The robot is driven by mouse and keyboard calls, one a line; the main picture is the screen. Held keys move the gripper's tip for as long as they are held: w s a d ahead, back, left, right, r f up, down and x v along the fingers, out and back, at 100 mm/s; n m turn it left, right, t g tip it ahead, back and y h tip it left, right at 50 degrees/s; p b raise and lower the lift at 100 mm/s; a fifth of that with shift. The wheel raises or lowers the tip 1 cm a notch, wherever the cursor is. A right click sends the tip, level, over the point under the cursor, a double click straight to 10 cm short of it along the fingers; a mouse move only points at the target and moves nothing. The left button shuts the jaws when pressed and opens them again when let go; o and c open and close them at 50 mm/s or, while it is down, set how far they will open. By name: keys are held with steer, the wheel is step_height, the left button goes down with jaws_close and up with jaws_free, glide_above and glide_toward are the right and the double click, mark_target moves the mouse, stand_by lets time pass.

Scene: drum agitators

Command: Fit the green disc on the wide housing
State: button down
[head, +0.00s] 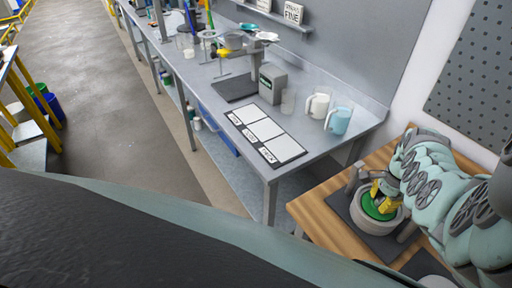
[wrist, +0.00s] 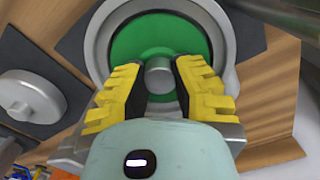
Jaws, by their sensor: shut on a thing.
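The green disc (wrist: 128,42) lies within the round rim of the wide housing (wrist: 99,60) in the wrist view. A grey knob (wrist: 158,75) stands at the disc's middle. My gripper (wrist: 160,85) has its yellow-and-black fingers on either side of this knob, shut on it. In the head view the green disc (head: 378,207) shows inside the pale grey wide housing (head: 372,224), with my gripper (head: 381,194) above it. Whether the disc is fully seated cannot be told, as my fingers hide part of it.
The housing stands on a dark mat (head: 345,207) on a wooden table (head: 312,207). A smaller grey round part with a knob (wrist: 28,97) sits to the left in the wrist view. A grey bench (head: 325,140) holds a white mug (head: 318,105) and a blue mug (head: 339,121).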

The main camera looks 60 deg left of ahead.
steer(key=shift+f, duration=0.2)
steer(key=shift+f+b, duration=0.35)
steer(key=shift+b, duration=0.3)
steer(key=shift+f+b, duration=0.2)
steer(key=shift+b, duration=0.25)
stand_by(0.7)
steer(key=c, duration=0.9)
jaws_free()
steer(key=shift+o, duration=0.2)
step_height(320, 180, up, 11)
steer(key=shift+w+f, duration=0.1)
steer(key=shift+f, duration=0.1)
steer(key=shift+r, duration=0.7)
